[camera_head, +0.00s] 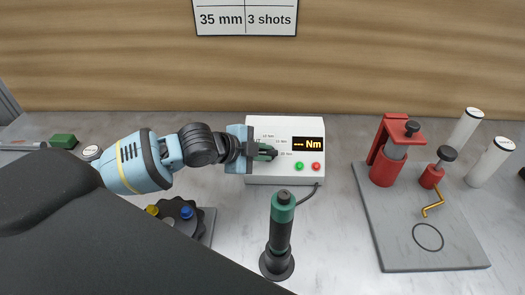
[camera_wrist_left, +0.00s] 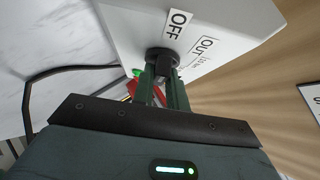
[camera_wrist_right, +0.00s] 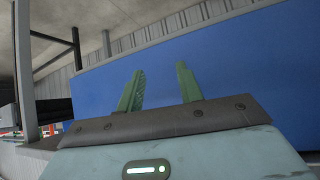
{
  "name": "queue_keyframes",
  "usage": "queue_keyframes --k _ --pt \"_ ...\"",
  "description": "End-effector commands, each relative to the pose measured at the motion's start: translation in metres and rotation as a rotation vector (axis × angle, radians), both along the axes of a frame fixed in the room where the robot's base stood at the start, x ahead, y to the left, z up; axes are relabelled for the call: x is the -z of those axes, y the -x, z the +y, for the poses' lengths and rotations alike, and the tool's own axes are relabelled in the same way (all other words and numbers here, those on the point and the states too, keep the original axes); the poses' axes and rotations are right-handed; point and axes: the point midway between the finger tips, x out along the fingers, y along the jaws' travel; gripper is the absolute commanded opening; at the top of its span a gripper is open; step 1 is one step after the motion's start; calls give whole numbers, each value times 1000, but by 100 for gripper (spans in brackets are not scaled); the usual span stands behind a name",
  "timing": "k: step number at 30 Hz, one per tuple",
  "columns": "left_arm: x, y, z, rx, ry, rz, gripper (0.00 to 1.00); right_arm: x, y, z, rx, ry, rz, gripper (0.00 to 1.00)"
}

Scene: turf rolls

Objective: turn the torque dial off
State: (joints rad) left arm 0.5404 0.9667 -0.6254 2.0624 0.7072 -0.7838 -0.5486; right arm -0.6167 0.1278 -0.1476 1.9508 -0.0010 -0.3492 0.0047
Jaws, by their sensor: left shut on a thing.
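The white torque box (camera_head: 285,179) stands at the back of the bench, with a display (camera_head: 308,144) reading "--- Nm" in the head view. Its dial is mostly hidden there by my left gripper (camera_head: 271,153). In the left wrist view, the black dial (camera_wrist_left: 162,57) sits between the green fingers of my left gripper (camera_wrist_left: 165,80), which is shut on it. An "OFF" label (camera_wrist_left: 177,22) and an "OUT" label (camera_wrist_left: 205,46) are beside the dial. My right gripper (camera_wrist_right: 160,70) is open and empty, facing a blue panel.
A black and green driver (camera_head: 281,230) stands upright in front of the box, with a cable behind it. A red press (camera_head: 388,165) stands on a grey plate (camera_head: 425,258) at right. White cylinders (camera_head: 490,162) are at far right. A black knobbed holder (camera_head: 178,222) is at left.

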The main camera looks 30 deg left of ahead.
Motion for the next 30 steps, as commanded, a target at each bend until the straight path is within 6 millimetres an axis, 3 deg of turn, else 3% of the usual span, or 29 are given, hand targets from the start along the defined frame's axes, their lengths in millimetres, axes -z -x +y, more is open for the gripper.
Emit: queue_keyframes --k 16,17,21,30 --pt "1 0 0 -20 16 -5 0 0 0 0 1 -1 0 36" --pt "1 0 0 -20 16 -5 16 0 0 0 0 0 0 36" --pt "1 0 0 -20 15 -6 34 0 0 0 0 0 0 36" --pt "0 1 0 -20 15 -7 36 0 0 0 1 -1 0 36"
